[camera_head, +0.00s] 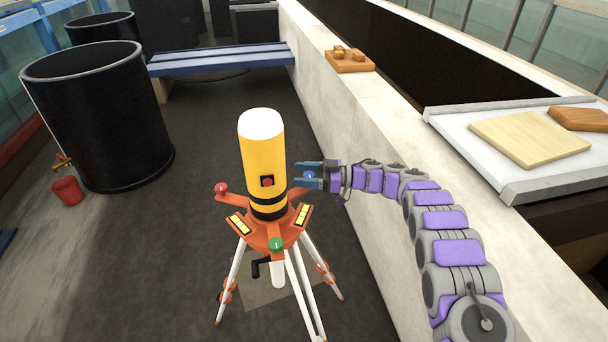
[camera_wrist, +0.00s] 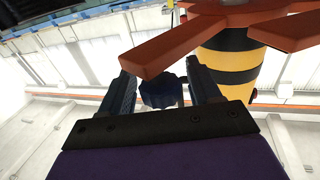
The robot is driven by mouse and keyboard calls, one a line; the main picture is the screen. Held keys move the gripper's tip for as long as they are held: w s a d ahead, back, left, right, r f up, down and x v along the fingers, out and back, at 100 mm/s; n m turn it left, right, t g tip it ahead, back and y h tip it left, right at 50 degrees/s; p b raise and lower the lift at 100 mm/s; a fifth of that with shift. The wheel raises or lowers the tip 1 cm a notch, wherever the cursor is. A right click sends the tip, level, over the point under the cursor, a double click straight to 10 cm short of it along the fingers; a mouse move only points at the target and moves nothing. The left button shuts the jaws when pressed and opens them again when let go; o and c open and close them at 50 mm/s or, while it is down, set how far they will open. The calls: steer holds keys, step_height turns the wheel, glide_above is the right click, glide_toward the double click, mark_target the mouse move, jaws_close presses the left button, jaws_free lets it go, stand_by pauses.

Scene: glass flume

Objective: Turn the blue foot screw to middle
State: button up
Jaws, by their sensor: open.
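The blue foot screw (camera_head: 309,175) is at the end of the right arm of an orange tripod head (camera_head: 262,236). In the wrist view its dark blue knob (camera_wrist: 160,92) sits between my fingers, just below the orange arm (camera_wrist: 172,48). My gripper (camera_head: 308,173) is open, with its blue fingers on either side of the knob; in the wrist view (camera_wrist: 162,90) a gap shows beside the knob. A yellow, white-topped instrument (camera_head: 262,150) stands upright on the head. A red screw (camera_head: 221,188) and a green screw (camera_head: 276,244) are on the other arms. The blue screw's pointer is not readable.
White tripod legs (camera_head: 304,290) and a black crank (camera_head: 258,268) are below the head. A pale wall (camera_head: 350,130) runs close on the right. Black barrels (camera_head: 105,120) and a blue bench (camera_head: 220,60) stand behind, with open dark floor between.

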steer(key=d, duration=1.7)
steer(key=shift+w+d, duration=0.25)
steer(key=shift+w, duration=0.05)
